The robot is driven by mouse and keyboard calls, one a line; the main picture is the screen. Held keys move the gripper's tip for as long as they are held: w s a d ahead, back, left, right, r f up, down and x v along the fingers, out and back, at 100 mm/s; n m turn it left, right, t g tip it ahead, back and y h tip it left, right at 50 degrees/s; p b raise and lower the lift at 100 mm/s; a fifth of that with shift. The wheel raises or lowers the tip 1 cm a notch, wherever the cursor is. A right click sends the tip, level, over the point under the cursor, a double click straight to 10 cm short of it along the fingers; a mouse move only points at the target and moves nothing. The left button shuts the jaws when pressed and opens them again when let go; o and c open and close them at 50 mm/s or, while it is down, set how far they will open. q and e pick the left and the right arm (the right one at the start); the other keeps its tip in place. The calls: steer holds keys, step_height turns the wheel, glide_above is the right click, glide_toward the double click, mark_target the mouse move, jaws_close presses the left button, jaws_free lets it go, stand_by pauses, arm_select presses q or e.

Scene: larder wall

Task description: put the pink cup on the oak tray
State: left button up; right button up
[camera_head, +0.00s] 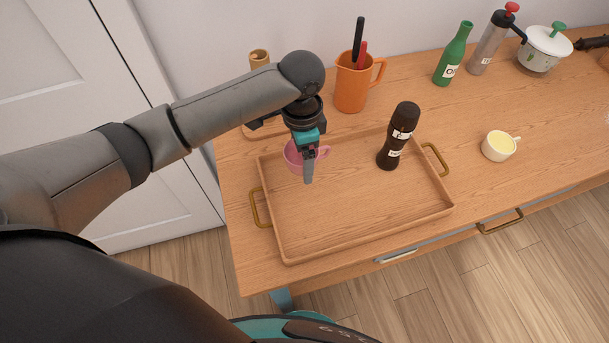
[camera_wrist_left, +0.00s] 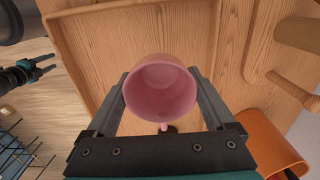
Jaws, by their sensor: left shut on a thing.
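The pink cup (camera_head: 292,158) is at the back left part of the oak tray (camera_head: 350,215), within its rim. My left gripper (camera_head: 308,170) points down and is shut on the cup, partly hiding it. In the left wrist view the cup (camera_wrist_left: 160,88) sits between the two fingers (camera_wrist_left: 163,95), its open top facing the camera. I cannot tell whether its base touches the tray. My right gripper (camera_wrist_left: 42,68) shows small at the left of the left wrist view, its fingers apart and empty.
A black pepper mill (camera_head: 397,137) stands on the tray, right of the cup. Behind the tray are an orange jug (camera_head: 352,85) with utensils and a wooden board (camera_head: 262,130). A cream cup (camera_head: 498,146) stands right of the tray. The tray's front middle is clear.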

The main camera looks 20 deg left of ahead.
mark_target(303, 184)
arm_select(q)
step_height(303, 184, down, 3)
steer(key=shift+f, duration=0.2)
steer(key=shift+f+b, duration=0.5)
steer(key=shift+f, duration=1.55)
arm_select(e)
steer(key=shift+w+a+f, duration=0.3)
steer(key=shift+w+f, duration=0.15)
steer(key=shift+f, duration=0.15)
arm_select(q)
steer(key=o, duration=1.2)
steer(key=shift+f, duration=0.1)
steer(key=shift+c, duration=0.2)
step_height(303, 184, up, 12)
steer(key=shift+r+p, duration=0.15)
steer(key=shift+p, duration=0.8)
arm_select(e)
steer(key=shift+d+r, duration=0.15)
steer(key=shift+r, duration=0.8)
